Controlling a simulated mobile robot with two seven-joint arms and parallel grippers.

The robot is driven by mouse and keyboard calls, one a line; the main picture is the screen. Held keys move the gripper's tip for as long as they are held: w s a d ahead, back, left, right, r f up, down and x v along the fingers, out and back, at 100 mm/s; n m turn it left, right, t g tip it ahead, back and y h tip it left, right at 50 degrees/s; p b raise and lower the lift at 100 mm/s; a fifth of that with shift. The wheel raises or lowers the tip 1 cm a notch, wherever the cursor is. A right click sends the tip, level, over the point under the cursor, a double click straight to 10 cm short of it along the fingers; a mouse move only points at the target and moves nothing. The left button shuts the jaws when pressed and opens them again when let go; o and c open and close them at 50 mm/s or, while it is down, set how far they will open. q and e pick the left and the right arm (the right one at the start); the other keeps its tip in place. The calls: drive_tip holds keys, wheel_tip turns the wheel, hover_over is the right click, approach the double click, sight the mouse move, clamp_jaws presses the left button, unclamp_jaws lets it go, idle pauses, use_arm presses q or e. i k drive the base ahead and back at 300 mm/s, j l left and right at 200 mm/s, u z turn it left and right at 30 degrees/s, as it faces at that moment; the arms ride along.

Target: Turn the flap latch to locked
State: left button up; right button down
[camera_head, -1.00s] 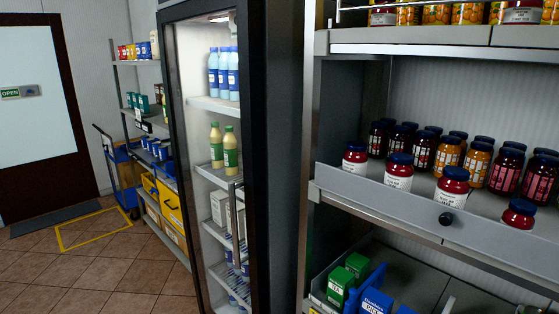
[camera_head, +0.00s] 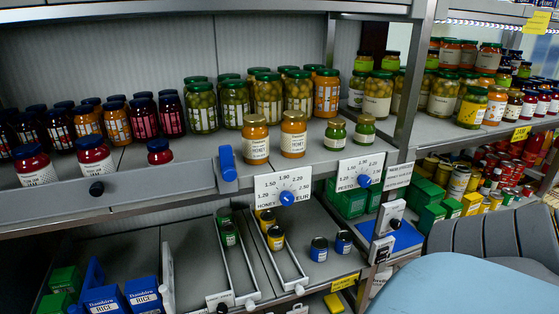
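A grey flap (camera_head: 150,186) runs along the front edge of the middle shelf at the left, standing up in front of several jam jars. A round black knob (camera_head: 96,188) sits on its face. A blue upright latch handle (camera_head: 227,163) is at the flap's right end, its long side roughly vertical. I cannot tell from its pose whether it is locked. Neither of my grippers is in view.
Honey jars (camera_head: 293,134) stand right of the latch. A price dial board (camera_head: 283,187) hangs below them, and another dial board (camera_head: 360,171) is further right. A light blue rounded surface (camera_head: 470,286) fills the lower right, before grey seat backs (camera_head: 505,236).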

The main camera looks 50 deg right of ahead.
sight(229, 174)
drive_tip(key=z, duration=1.3)
